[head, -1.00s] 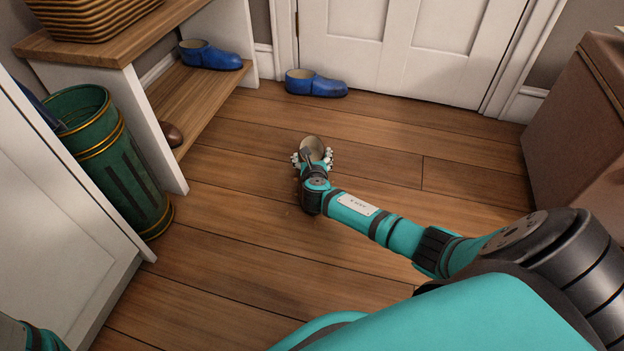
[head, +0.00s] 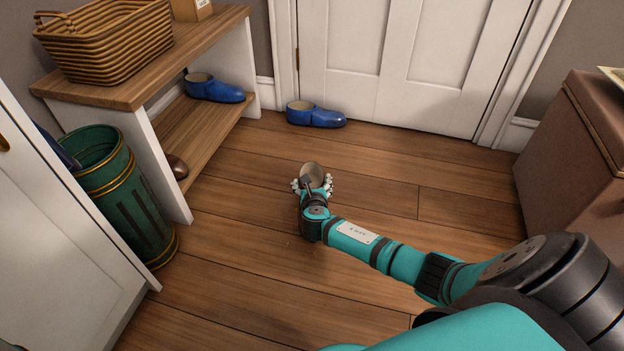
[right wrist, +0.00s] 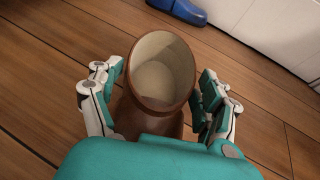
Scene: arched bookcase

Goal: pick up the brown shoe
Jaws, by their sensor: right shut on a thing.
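A brown shoe with a pale lining (head: 312,174) is in my right gripper (head: 312,186), out over the wooden floor in the middle of the head view. In the right wrist view the shoe (right wrist: 161,72) has its round opening towards the camera. The fingers of my right gripper (right wrist: 165,95) are closed on both sides of it. The shoe's front part is hidden behind the gripper. I cannot tell whether the shoe touches the floor. Another brown shoe (head: 177,167) shows partly on the low shelf at left. My left gripper is not in view.
One blue shoe (head: 316,114) stands on the floor by the white door (head: 395,60). Another blue shoe (head: 214,88) is on the bench's low shelf (head: 195,130). A green bin (head: 120,195) stands at left, a brown box (head: 575,150) at right. The floor between is clear.

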